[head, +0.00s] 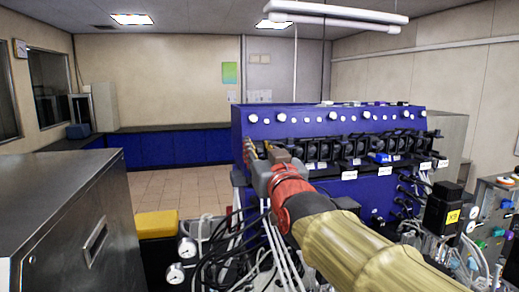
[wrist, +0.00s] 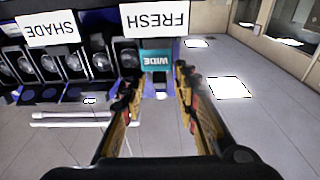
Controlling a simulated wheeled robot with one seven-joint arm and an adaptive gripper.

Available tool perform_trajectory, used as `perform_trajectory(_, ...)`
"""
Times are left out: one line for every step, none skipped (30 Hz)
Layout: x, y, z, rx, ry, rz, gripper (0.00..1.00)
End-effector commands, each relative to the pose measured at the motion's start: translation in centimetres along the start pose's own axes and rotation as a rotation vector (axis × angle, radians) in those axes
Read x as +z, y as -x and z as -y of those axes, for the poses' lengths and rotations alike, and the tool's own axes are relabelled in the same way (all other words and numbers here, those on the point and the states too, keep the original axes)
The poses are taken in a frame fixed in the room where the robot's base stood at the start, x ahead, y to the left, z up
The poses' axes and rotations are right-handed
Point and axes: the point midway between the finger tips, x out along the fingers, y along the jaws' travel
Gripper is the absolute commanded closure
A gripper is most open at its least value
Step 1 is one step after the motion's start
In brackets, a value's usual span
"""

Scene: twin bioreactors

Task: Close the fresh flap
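In the wrist view the scene is upside down. A white label reading FRESH (wrist: 155,18) is at the top middle. Next to it is a teal piece marked WIDE (wrist: 156,60), apparently the fresh flap; whether it stands open is unclear. My gripper (wrist: 157,78) is open, with its two fingers apart on either side of the teal piece's line. I see no contact. In the head view my gripper (head: 265,153) is at the left end of the blue bioreactor bank (head: 300,122), and my arm hides the fresh flap there.
In the head view, a bright blue piece (head: 381,158) sits farther right along the row. Cables and tubes (head: 262,240) crowd below. A metal cabinet (head: 75,215) stands left.

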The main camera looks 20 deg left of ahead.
Motion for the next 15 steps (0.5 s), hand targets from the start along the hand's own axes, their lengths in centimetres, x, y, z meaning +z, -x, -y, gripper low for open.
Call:
perform_trajectory(0.0, 0.2, 0.0, 0.0, 0.0, 0.0, 0.7)
perform_trajectory(-0.1, 0.5, 0.0, 0.0, 0.0, 0.0, 0.7)
perform_trajectory(-0.1, 0.8, 0.0, 0.0, 0.0, -0.001, 0.7)
perform_trajectory(-0.2, 1.2, 0.0, 0.0, 0.0, -0.002, 0.7)
perform_trajectory(-0.1, 1.6, 0.0, 0.0, 0.0, -0.002, 0.7)
perform_trajectory(-0.1, 2.2, 0.0, 0.0, 0.0, -0.002, 0.7)
perform_trajectory(-0.2, 2.7, 0.0, 0.0, 0.0, -0.002, 0.7)
perform_trajectory(-0.1, 3.2, 0.0, 0.0, 0.0, -0.002, 0.7)
perform_trajectory(-0.2, 4.0, 0.0, 0.0, 0.0, -0.003, 0.7)
perform_trajectory(-0.1, 4.5, 0.0, 0.0, 0.0, -0.002, 0.7)
perform_trajectory(-0.1, 5.1, 0.0, 0.0, 0.0, -0.002, 0.7)
perform_trajectory(-0.1, 5.8, 0.0, 0.0, 0.0, -0.002, 0.7)
perform_trajectory(-0.1, 6.4, 0.0, 0.0, 0.0, -0.002, 0.7)
perform_trajectory(-0.1, 7.0, 0.0, 0.0, 0.0, -0.002, 0.7)
perform_trajectory(-0.1, 7.7, 0.0, 0.0, -0.001, -0.002, 0.7)
